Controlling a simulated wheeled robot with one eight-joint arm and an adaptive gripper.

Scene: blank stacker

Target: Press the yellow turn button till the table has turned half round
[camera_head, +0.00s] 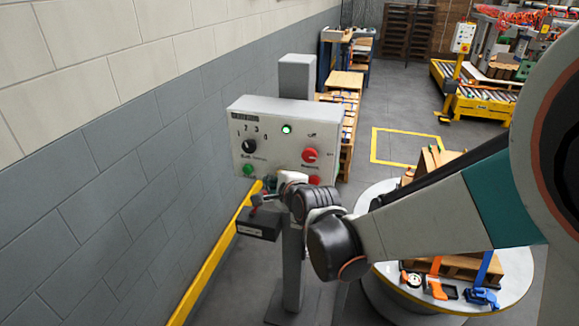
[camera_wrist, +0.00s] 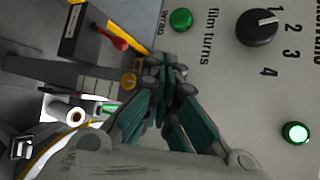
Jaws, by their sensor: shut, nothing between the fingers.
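The control panel (camera_head: 270,130) is a pale box on a grey post. My gripper (camera_head: 285,180) is at its lower edge and hides part of its lower row. In the wrist view my gripper (camera_wrist: 165,75) is shut and empty, its fingertips close to the panel face beside the green wrap button (camera_wrist: 181,19). The yellow turn button cannot be made out for certain. A small round yellow thing (camera_wrist: 128,80) shows just left of the fingertips. Whether the fingertips touch anything is unclear. The round pale turntable (camera_head: 518,285) is at the right, partly behind my arm.
The panel also has a black dial (camera_wrist: 258,27) and a lit green lamp (camera_wrist: 296,132). A red knob (camera_head: 310,155) sits at its right. A dark box with a red lever (camera_head: 258,222) is on the post below. The grey wall (camera_head: 100,170) runs along the left.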

